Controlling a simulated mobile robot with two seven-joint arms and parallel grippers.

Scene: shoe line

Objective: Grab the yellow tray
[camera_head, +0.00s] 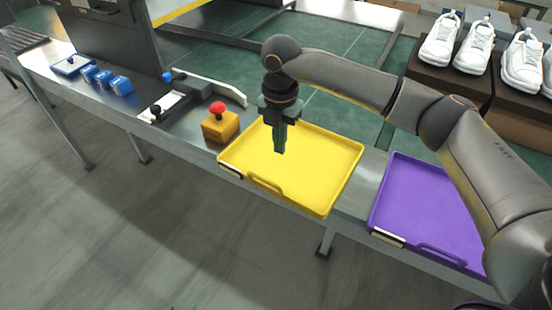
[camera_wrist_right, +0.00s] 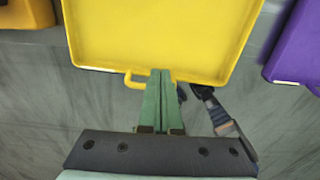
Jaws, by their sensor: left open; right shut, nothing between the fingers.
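The yellow tray (camera_head: 300,165) lies flat on the metal bench in the middle of the head view, with a handle on its near side. It also fills the top of the right wrist view (camera_wrist_right: 165,30), where its handle (camera_wrist_right: 132,80) shows beside the fingertips. My right gripper (camera_head: 279,150) points down above the tray in the head view. Its green fingers are together and empty in the right wrist view (camera_wrist_right: 160,73).
A purple tray (camera_head: 430,205) lies to the right of the yellow one, with a gap between. A yellow box with a red button (camera_head: 220,122) stands close on the left. Blue blocks (camera_head: 103,78) sit further left. White shoes (camera_head: 475,45) stand on boxes at the back right.

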